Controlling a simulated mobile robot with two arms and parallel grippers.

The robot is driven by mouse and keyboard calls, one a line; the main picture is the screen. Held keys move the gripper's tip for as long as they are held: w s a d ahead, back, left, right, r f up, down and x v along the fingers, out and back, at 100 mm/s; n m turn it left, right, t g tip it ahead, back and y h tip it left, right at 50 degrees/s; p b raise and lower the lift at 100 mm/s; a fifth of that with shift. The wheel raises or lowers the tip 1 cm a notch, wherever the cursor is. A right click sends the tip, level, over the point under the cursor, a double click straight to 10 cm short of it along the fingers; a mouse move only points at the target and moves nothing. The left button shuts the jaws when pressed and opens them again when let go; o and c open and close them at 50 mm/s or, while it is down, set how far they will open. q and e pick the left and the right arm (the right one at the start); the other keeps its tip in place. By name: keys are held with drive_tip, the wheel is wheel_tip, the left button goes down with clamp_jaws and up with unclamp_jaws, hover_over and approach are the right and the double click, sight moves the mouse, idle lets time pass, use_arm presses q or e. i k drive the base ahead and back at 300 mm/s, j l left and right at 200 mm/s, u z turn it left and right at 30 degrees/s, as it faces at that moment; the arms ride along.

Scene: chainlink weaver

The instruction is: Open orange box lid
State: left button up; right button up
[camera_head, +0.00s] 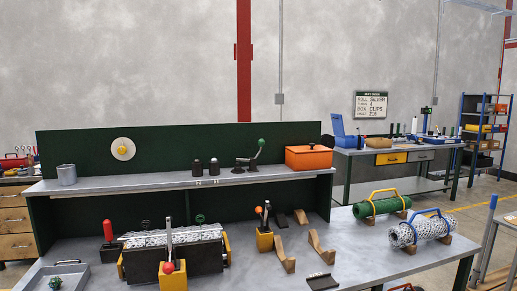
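The orange box (308,159) sits at the right end of the raised grey shelf. It looks closed, its lid (308,149) lying flat on top. A dark, small handle or knob shows at the top right of the box. Neither of my grippers is in view.
Below, the workbench holds a red-knobbed clamp machine (170,250), wooden cradles (320,246) and green and silver mesh rolls (382,206).

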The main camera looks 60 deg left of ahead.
sight(312, 148)
drive_tip(key=u, duration=1.55)
drive_tip(key=i+l+u, duration=0.1)
drive_tip(key=i+l, duration=0.15)
drive_tip(key=i, duration=0.1)
